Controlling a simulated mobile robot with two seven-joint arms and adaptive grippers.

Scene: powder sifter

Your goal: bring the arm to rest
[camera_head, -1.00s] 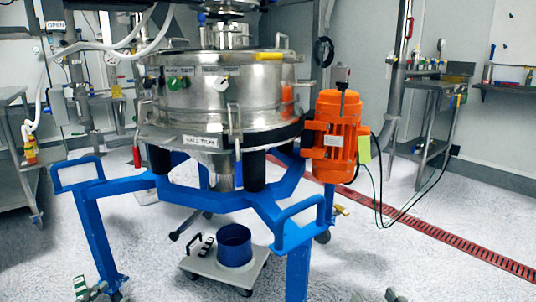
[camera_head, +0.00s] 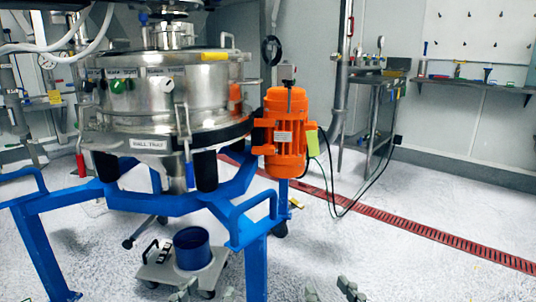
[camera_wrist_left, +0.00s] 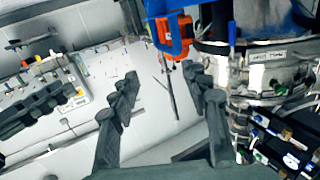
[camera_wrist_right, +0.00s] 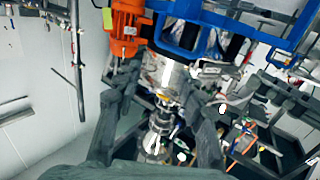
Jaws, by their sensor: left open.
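My left gripper (camera_head: 205,293) shows only as fingertips at the bottom edge of the head view. In the left wrist view its two fingers stand apart with nothing between them (camera_wrist_left: 160,80). My right gripper (camera_head: 332,291) also shows only as fingertips at the bottom edge, to the right of the left one. In the right wrist view its fingers are spread and empty (camera_wrist_right: 155,105). Both grippers appear in front of the sifter's blue frame and touch nothing that I can see. Most of both arms is out of the head view.
The steel sifter (camera_head: 150,105) stands on a blue frame (camera_head: 255,262), with an orange motor (camera_head: 286,150) on its right side. A blue container (camera_head: 192,248) sits on a low wheeled trolley (camera_head: 158,272) below. Open floor lies right, crossed by a red drain grate (camera_head: 420,230).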

